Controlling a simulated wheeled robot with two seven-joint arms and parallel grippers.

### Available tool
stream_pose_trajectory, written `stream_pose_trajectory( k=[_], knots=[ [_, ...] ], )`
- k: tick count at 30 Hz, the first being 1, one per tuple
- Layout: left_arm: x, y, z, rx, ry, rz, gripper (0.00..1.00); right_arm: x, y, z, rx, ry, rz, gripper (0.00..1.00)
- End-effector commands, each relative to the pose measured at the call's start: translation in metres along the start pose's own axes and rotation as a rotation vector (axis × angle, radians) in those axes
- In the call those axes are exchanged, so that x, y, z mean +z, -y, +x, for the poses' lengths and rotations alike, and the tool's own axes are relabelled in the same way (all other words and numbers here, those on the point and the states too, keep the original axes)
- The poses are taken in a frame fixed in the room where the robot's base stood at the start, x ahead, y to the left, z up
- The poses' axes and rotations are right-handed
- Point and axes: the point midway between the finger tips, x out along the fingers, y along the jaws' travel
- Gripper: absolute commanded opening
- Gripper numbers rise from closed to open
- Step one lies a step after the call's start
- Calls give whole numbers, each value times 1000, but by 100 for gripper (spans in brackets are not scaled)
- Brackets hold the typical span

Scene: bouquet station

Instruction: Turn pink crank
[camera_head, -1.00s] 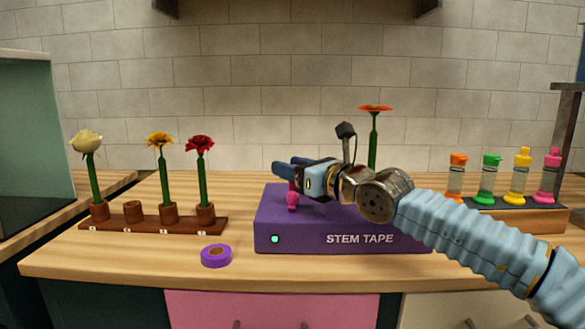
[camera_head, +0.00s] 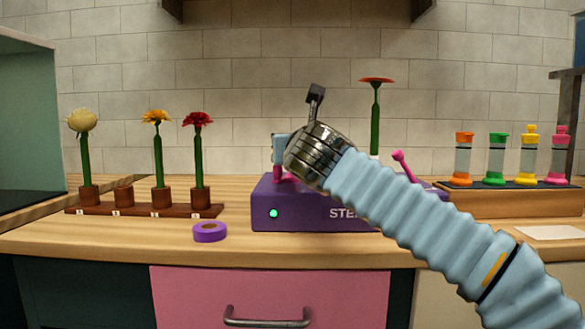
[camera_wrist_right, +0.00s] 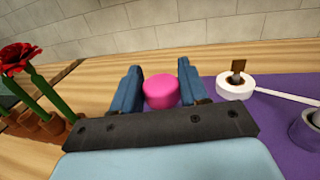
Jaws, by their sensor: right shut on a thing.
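The purple stem tape box (camera_head: 310,212) stands on the counter with a lit green light at its front left. My right gripper (camera_head: 280,152) reaches down over the left part of the box. In the right wrist view the gripper (camera_wrist_right: 161,85) has its blue fingers on either side of a round pink knob (camera_wrist_right: 161,91), shut on it. A bit of this pink knob (camera_head: 288,178) shows below the gripper in the head view. A pink lever (camera_head: 403,164) sticks up, tilted, at the box's right. My right arm hides much of the box. My left gripper is not in view.
A purple tape roll (camera_head: 209,232) lies left of the box. A brown rack (camera_head: 140,211) holds several flowers at the left. An orange flower (camera_head: 376,80) stands behind the box. Several coloured bottles (camera_head: 497,158) stand at the right. A white round part (camera_wrist_right: 236,87) sits on the box.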

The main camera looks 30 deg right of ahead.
Motion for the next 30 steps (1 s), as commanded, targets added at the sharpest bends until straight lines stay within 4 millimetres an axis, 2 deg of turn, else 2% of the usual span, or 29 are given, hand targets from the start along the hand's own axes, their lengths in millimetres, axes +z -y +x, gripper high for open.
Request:
stream_pose_trajectory(
  k=[1, 5, 18, 30],
  knots=[
    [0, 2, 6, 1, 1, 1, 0, -5, -2, 1, -40, -3, -2, 13],
    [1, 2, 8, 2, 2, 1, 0, -2, -3, 1, -163, -4, -3, 13],
    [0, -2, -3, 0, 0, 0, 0, 1, -3, 1, -531, -4, -4, 13],
    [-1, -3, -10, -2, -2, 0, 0, 0, -1, 0, -693, -4, -3, 13]
  ],
)
